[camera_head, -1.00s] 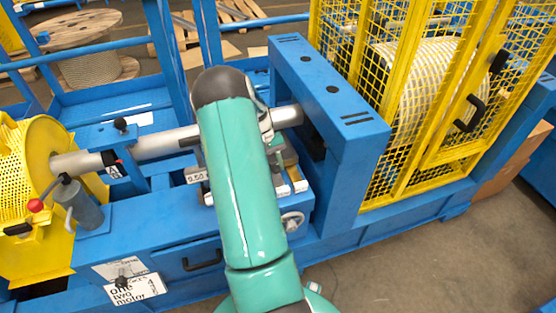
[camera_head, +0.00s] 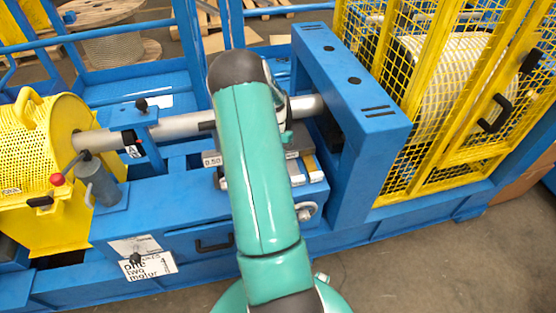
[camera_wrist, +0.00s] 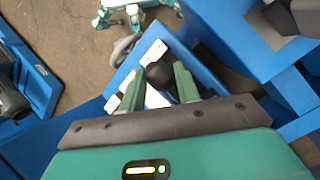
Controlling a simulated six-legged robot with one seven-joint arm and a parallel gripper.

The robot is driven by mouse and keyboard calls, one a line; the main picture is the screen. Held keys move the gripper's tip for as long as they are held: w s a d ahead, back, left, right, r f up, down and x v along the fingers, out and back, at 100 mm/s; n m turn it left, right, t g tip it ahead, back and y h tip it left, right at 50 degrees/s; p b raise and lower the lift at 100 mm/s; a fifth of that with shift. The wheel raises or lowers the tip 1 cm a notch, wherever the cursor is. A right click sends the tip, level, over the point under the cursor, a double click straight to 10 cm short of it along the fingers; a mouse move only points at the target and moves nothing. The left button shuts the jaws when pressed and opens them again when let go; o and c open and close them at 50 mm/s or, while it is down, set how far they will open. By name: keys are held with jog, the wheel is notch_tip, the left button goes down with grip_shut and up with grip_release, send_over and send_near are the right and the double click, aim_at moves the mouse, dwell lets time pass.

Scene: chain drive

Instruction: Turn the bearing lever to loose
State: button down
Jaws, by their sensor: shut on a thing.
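In the wrist view, my gripper (camera_wrist: 158,80) has its two green fingers on either side of a round black knob (camera_wrist: 160,73), shut on it. The knob appears to be the end of the bearing lever; the lever's shaft is hidden. White plates, one on each side (camera_wrist: 152,52), lie by the knob on a blue surface; their writing is not readable. In the head view, my teal arm reaches over the blue machine frame (camera_head: 345,85) and hides the knob and most of my gripper.
A silver shaft (camera_head: 185,127) runs from the yellow perforated guard (camera_head: 35,150) at left to the blue frame. A red-knobbed lever (camera_head: 57,179) stands by the guard. A yellow mesh cage (camera_head: 430,100) stands at right. Open floor (camera_head: 440,250) lies at lower right.

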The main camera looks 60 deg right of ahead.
jog(key=shift+w, duration=0.15)
jog(key=c, duration=1.3)
grip_release()
jog(key=v, duration=1.3)
jog(key=shift+r, duration=0.4)
jog(key=shift+w+d, duration=0.1)
jog(key=shift+d, duration=0.05)
